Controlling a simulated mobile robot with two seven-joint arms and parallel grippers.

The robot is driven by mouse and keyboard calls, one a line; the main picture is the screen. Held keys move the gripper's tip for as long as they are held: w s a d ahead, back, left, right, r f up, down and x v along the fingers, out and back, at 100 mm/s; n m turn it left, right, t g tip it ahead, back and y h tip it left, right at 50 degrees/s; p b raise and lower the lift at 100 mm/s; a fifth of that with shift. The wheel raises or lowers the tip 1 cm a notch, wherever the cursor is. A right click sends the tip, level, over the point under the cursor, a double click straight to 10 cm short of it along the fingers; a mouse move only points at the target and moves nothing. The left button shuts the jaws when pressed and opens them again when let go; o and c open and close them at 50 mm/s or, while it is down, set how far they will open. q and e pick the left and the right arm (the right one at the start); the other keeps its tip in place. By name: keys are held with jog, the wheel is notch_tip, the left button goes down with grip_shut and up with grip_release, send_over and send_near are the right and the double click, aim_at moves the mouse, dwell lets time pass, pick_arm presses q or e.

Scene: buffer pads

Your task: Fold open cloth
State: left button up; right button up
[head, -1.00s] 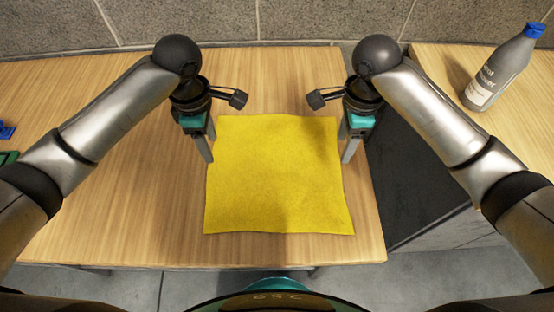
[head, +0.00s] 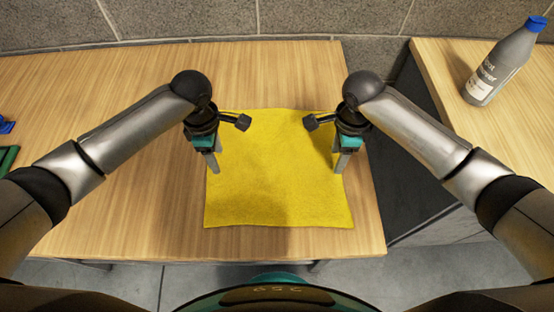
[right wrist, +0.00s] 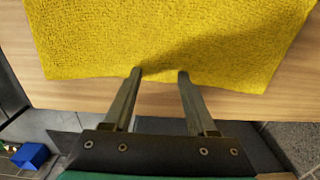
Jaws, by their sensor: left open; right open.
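The yellow cloth (head: 275,185) lies flat and open on the wooden table. My left gripper (head: 217,168) is open at the cloth's left edge, pointing down. My right gripper (head: 340,168) is open at the cloth's right edge, also pointing down. In the right wrist view the cloth (right wrist: 165,35) fills the top, and the two fingertips of the right gripper (right wrist: 160,72) reach its edge, one on each side of a small ripple. I cannot tell whether the left fingers touch the cloth.
A grey bottle with a blue cap (head: 495,70) stands on a second table (head: 440,60) at the right, beyond a dark gap. Blue and green items (head: 6,125) sit at the far left edge. A stone wall is behind.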

pick_arm(q)
jog(key=shift+f, duration=0.15)
pick_arm(e)
jog(key=shift+f, duration=0.15)
pick_arm(q)
jog(key=shift+c, duration=1.1)
pick_arm(e)
jog(key=shift+c, duration=1.1)
pick_arm(q)
jog(key=shift+s, duration=0.1)
jog(key=c, duration=0.7)
pick_arm(e)
jog(key=shift+s, duration=0.1)
jog(key=c, duration=0.7)
pick_arm(q)
jog(key=shift+f, duration=0.1)
jog(key=shift+r, duration=0.2)
